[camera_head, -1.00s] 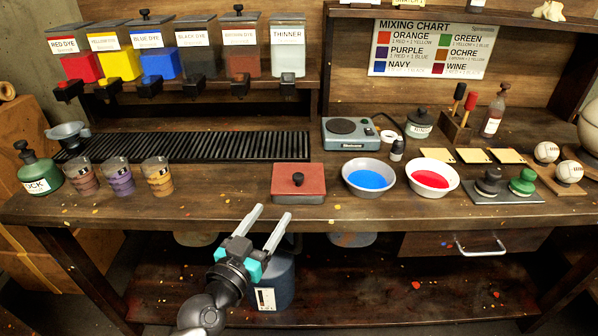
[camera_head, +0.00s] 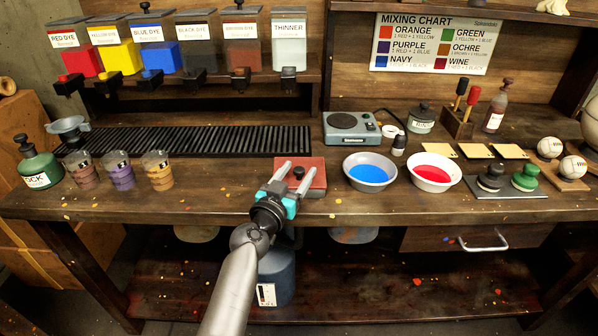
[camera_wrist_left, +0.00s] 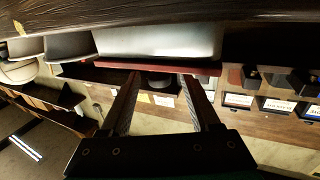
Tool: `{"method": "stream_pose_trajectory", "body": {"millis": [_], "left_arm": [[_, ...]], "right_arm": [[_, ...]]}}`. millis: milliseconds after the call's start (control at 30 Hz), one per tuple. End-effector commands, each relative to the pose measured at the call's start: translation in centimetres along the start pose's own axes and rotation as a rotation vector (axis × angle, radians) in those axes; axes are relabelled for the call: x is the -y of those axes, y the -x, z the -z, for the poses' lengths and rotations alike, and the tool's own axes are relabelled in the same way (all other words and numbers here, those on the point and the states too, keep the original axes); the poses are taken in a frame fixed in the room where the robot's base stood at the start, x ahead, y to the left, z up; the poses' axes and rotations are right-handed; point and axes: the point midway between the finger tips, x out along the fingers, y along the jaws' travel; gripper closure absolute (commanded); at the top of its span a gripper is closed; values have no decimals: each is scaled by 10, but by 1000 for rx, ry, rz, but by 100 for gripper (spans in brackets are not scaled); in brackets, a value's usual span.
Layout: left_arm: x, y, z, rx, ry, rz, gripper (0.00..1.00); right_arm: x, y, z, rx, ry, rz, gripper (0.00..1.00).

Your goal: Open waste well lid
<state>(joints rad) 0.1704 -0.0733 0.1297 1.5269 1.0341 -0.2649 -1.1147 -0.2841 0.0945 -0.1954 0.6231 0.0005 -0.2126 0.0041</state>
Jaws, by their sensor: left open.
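The waste well lid (camera_head: 315,183) is a flat red-brown plate with a small black knob (camera_head: 298,173), lying on a pale metal box at the bench's front edge. In the left wrist view the lid (camera_wrist_left: 205,69) shows edge-on against the metal box (camera_wrist_left: 160,43), upside down. My left gripper (camera_head: 297,165) is open over the lid, with one finger on each side of the knob. In the left wrist view the dark knob (camera_wrist_left: 158,81) shows between the spread fingers (camera_wrist_left: 161,77), with gaps at both sides. My right gripper is not in view.
A bowl of blue dye (camera_head: 369,173) and a bowl of red dye (camera_head: 434,174) stand close to the right of the lid. Three cups (camera_head: 120,171) stand to the left, with bare bench between. A black drain grate (camera_head: 210,141) lies behind.

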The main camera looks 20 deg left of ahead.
Motion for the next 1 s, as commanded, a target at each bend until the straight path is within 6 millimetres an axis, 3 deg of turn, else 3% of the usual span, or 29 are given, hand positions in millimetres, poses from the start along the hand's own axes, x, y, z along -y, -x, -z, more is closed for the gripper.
{"method": "stream_pose_trajectory", "body": {"millis": [167,467,1000], "left_arm": [[0,-10,0,0,0,-1,37],[0,-12,0,0,0,-1,37],[0,-12,0,1,0,-1,96]], "right_arm": [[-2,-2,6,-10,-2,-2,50],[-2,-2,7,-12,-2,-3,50],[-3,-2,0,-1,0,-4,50]]}}
